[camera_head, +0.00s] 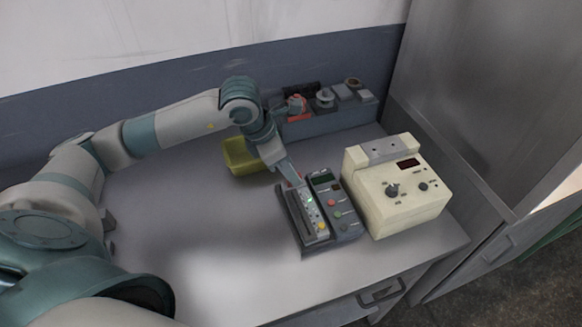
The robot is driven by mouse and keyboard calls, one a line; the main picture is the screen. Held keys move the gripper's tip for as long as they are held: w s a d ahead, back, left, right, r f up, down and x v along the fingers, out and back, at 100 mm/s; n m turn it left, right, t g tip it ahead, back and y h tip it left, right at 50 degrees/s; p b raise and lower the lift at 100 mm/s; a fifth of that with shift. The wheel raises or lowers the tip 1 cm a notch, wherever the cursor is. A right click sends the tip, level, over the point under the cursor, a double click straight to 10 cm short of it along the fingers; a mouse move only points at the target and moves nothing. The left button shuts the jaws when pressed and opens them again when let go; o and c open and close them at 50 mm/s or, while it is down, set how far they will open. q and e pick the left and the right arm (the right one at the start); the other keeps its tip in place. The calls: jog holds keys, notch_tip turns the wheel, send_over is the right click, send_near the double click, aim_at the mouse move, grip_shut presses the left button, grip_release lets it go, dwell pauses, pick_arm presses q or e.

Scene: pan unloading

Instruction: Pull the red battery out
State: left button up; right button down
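A dark charger-like device (345,225) with a small screen and coloured buttons stands near the right part of the table. On its left side is a long bay (296,226) with a pale strip and small lights. My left gripper (292,178) points down at the far end of this bay, touching or just above it. My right gripper is not in view.
A cream box with knobs and a red display (398,190) stands close to the device's right. A yellow bin (240,157) sits behind my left wrist. A grey bin of parts (325,123) stands at the back. The table's left and middle (200,225) are clear.

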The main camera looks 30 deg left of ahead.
pick_arm(q)
jog(key=shift+x, duration=0.75)
grip_shut()
jog(key=shift+r, duration=0.65)
jog(key=shift+r, duration=0.2)
dwell(0.7)
jog(key=shift+r+p, duration=0.5)
jog(key=shift+r, duration=0.05)
jog(key=shift+r+p, duration=0.6)
jog(key=shift+r, duration=0.95)
